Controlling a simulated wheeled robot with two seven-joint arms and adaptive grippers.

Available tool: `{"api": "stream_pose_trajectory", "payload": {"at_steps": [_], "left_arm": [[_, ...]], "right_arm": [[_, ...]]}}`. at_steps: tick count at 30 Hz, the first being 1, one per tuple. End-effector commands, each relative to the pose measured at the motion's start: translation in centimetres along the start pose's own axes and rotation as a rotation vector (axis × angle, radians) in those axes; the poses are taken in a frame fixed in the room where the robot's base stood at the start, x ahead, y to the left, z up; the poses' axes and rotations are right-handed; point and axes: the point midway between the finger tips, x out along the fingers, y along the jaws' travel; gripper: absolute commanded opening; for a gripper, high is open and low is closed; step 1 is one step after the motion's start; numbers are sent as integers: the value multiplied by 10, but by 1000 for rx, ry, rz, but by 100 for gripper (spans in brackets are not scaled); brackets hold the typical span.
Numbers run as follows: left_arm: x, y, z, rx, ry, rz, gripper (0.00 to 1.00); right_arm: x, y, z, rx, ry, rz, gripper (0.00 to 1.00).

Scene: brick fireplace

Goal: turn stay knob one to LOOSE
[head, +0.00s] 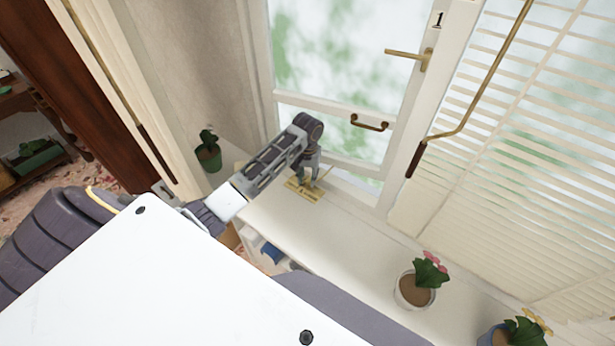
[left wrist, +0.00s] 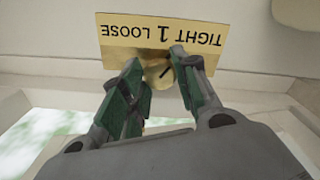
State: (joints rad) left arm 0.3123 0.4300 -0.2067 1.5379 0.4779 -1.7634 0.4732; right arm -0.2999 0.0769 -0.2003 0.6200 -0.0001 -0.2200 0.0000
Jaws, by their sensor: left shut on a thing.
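A brass plate (left wrist: 117,53) lettered TIGHT 1 LOOSE shows upside down in the left wrist view. TIGHT stands on the right there and LOOSE on the left. In the head view the brass plate (head: 304,190) lies on the white sill below the window marked 1. The brass knob (left wrist: 157,74) sits at the plate's middle, partly hidden by my fingers. A short dark line shows on it, but its exact setting is unclear. My left gripper (left wrist: 157,65) is shut on the knob, one finger on each side. In the head view my left gripper (head: 310,176) reaches down to the plate. My right gripper is not in view.
The window (head: 345,60) has a brass handle (head: 405,53) and a lower pull (head: 369,123). A long cranked rod (head: 490,75) hangs before the blinds. A potted plant (head: 208,152) stands left of my arm. A pink-flowered pot (head: 415,290) stands right on the sill.

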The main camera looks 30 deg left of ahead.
Motion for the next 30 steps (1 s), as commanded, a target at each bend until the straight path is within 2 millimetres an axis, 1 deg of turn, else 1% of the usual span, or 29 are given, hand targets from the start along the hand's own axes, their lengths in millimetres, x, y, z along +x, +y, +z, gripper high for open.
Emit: {"api": "stream_pose_trajectory", "payload": {"at_steps": [30], "left_arm": [[-1,2,-1,-966,1,5,6]], "right_arm": [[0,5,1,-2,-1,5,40]]}}
